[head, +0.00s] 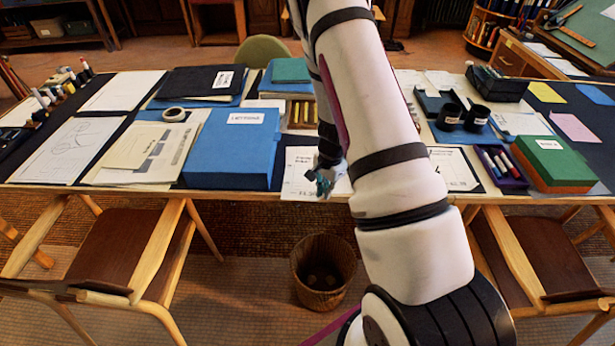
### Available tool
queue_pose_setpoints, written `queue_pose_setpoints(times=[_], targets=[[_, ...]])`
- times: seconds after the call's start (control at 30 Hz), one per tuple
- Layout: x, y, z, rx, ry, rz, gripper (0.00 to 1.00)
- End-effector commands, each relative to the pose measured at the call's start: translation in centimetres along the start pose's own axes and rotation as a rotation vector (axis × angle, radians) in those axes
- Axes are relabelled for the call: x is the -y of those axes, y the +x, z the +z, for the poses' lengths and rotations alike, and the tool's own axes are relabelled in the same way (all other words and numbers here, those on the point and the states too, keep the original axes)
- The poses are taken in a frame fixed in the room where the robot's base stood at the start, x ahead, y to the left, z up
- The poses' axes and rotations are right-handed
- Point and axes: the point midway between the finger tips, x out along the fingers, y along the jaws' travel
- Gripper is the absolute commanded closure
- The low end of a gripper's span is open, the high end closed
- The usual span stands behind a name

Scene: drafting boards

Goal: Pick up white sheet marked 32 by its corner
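My gripper (323,184) is over the front edge of the table, pointing down at a white sheet (299,178). The sheet lies flat at the table's front edge, right of the blue box, and is partly hidden by my gripper and arm. I cannot read a 32 on it. Another white sheet (455,172) with dark markings lies on a black board right of my arm; its number is also too small to read. The fingers are small and dark here, so I cannot tell whether they are open or touch the paper.
A large blue box (235,150) stands close left of my gripper. A purple tray (503,168) with markers and a green box (552,162) stand at the right. A wooden bin (323,270) is on the floor below, between two chairs (100,245) (535,255).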

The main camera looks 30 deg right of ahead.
Motion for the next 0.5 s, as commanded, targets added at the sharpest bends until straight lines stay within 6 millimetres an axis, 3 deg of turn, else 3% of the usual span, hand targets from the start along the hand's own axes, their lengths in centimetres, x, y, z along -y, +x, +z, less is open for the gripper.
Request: queue_pose_setpoints(times=[0.5], targets=[[0.02,0.00,0.02,0.000,-0.001,0.000,1.00]])
